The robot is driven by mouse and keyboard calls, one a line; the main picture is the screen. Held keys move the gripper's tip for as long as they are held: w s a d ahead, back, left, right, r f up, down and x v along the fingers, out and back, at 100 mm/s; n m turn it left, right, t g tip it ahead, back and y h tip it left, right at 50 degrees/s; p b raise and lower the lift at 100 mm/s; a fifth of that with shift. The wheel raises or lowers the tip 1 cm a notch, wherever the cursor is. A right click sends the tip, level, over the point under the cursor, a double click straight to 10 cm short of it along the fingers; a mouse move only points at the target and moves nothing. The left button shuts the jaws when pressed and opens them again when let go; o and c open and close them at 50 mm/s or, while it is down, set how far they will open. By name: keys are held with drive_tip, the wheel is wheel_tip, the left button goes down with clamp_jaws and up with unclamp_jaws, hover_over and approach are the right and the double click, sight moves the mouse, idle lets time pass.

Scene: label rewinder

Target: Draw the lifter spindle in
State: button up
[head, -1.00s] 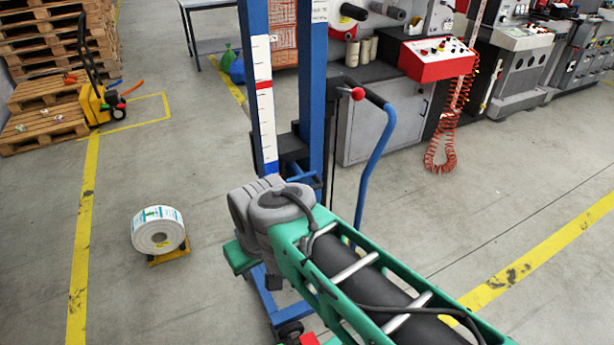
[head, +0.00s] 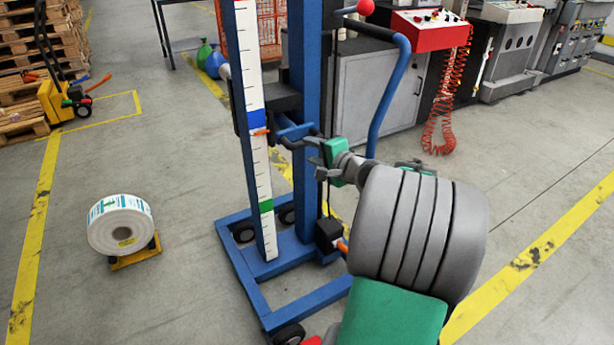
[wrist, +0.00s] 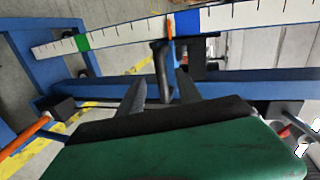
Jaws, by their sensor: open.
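The lifter has a blue mast (head: 303,90) and a white scale (head: 255,180) with coloured bands. Its dark carriage (head: 272,108) is level with the blue band, and an orange pointer (head: 260,131) lies at that band's lower edge. A short grey rod, which looks like the spindle (head: 224,72), sticks out left of the scale; its full length is hidden. My gripper (head: 288,142) is at the carriage, just right of the scale. In the wrist view my gripper (wrist: 158,88) is open, with a dark bar-like handle (wrist: 164,70) between or just beyond its fingers; contact is unclear.
A white label roll (head: 122,225) sits on a yellow stand on the floor at left. The lifter's blue curved push handle (head: 388,100) and a black box with an orange handle (head: 328,235) are close to my arm. A red control box (head: 430,22) stands behind.

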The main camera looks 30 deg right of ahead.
drive_tip(key=shift+m+t, duration=0.3)
drive_tip(key=shift+m, duration=0.3)
drive_tip(key=w, duration=0.2)
drive_tip(key=w+d+f+b, duration=0.1)
drive_tip(key=w, duration=0.1)
drive_tip(key=w+d, duration=0.1)
drive_tip(key=w, duration=0.1)
drive_tip(key=shift+d+f+b, duration=0.25)
drive_tip(key=shift+f+b, duration=0.15)
drive_tip(key=shift+w, duration=0.55)
drive_tip(key=shift+c, duration=0.4)
clamp_jaws()
